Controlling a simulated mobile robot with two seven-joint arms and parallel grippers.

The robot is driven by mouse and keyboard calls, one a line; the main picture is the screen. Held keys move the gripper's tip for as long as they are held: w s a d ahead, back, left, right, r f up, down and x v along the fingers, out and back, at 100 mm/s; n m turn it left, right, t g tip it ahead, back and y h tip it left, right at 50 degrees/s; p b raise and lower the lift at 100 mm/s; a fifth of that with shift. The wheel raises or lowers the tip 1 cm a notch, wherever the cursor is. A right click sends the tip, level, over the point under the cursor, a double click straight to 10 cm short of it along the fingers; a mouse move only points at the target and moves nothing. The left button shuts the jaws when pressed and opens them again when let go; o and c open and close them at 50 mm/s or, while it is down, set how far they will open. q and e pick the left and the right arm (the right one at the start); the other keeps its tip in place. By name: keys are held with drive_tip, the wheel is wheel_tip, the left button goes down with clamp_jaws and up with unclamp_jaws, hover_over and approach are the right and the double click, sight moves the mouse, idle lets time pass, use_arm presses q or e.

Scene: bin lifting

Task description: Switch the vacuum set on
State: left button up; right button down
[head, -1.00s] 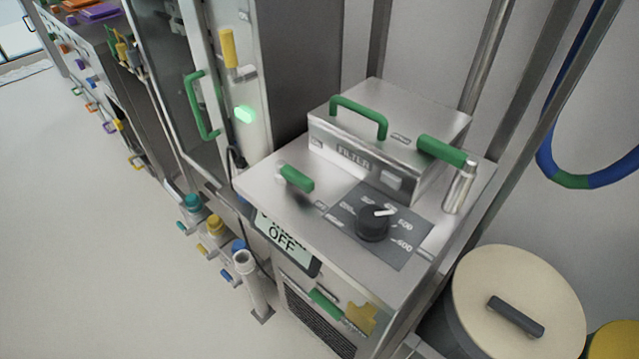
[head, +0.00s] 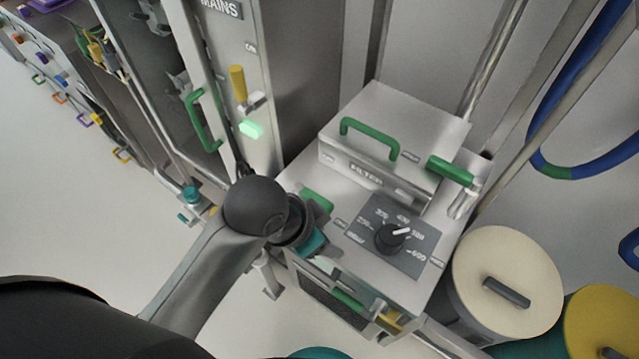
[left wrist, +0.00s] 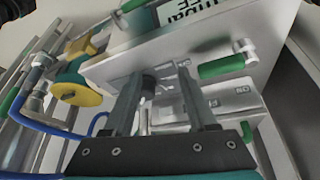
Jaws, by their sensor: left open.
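The vacuum set is a metal cabinet (head: 345,235) with a FILTER box (head: 375,140) on top and a black dial (head: 391,238). A green lever (head: 317,201) on its top panel is partly hidden by my left wrist. My left gripper (left wrist: 165,100) is open and its fingers point at the set's panel. In the left wrist view a green lever (left wrist: 222,66) on a silver mount lies to the right of the fingers. In the head view my left arm covers the display. My right gripper is not in view.
A mains cabinet (head: 275,60) with a yellow lever (head: 238,83) and lit green lamp (head: 251,129) stands behind left. A drum with a cream lid (head: 506,280) stands at right, beside a yellow-lidded one (head: 604,318). A blue hose (head: 590,70) hangs upper right.

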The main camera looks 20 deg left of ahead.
use_arm(q)
drive_tip(key=w+d+r+m, duration=0.3)
drive_tip(key=d+m, duration=0.1)
drive_tip(key=m, duration=0.1)
drive_tip(key=m+g+y, duration=0.3)
drive_tip(key=m+g, duration=0.1)
drive_tip(key=m, duration=0.5)
approach(319, 199)
drive_tip(key=f+b, duration=0.1)
drive_tip(key=f, duration=0.3)
drive_tip(key=f+b, duration=0.1)
drive_tip(key=f, duration=0.3)
drive_tip(key=shift+s+d+f+b, duration=0.1)
drive_tip(key=shift+d+f+b, duration=0.1)
drive_tip(key=shift+f+b, duration=0.2)
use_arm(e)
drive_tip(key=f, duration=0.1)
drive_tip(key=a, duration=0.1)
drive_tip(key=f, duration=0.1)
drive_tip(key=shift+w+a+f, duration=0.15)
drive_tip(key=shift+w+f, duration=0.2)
use_arm(q)
clamp_jaws()
